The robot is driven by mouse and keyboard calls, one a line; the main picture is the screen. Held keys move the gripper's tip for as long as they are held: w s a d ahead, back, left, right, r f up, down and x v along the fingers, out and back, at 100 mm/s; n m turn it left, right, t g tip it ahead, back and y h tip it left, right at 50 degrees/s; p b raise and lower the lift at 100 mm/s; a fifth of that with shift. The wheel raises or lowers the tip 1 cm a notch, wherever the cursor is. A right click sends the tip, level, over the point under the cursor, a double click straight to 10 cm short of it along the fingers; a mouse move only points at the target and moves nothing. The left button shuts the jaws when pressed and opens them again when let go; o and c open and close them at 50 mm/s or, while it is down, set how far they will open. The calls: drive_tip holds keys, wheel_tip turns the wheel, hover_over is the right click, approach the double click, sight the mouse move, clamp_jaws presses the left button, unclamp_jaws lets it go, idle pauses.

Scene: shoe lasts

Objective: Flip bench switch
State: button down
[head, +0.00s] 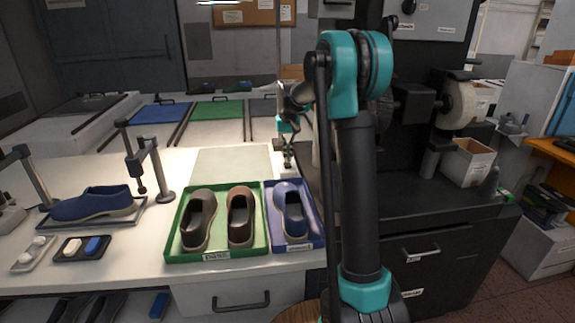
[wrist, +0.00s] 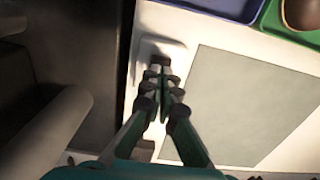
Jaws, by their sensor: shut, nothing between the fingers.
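In the wrist view a pale switch plate (wrist: 148,50) with a dark switch (wrist: 160,60) lies at the bench's edge, beside a grey-green mat. My gripper (wrist: 162,78) is shut and empty, its fingertips over the plate and right by the dark switch. I cannot tell whether they touch it or which way the switch is set. In the head view my gripper (head: 288,164) points down at the right end of the white bench, beyond the blue tray. It covers most of the switch there.
The grey-green mat (head: 232,165) lies bare left of my gripper. A green tray (head: 217,256) with two shoes and a blue tray (head: 293,245) with one shoe stand nearer. A dark cabinet (head: 440,205) with a machine borders the bench at right.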

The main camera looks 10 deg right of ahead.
sight(288, 165)
drive_tip(key=shift+f, duration=1.15)
idle(0.5)
drive_tip(key=shift+r, duration=3.55)
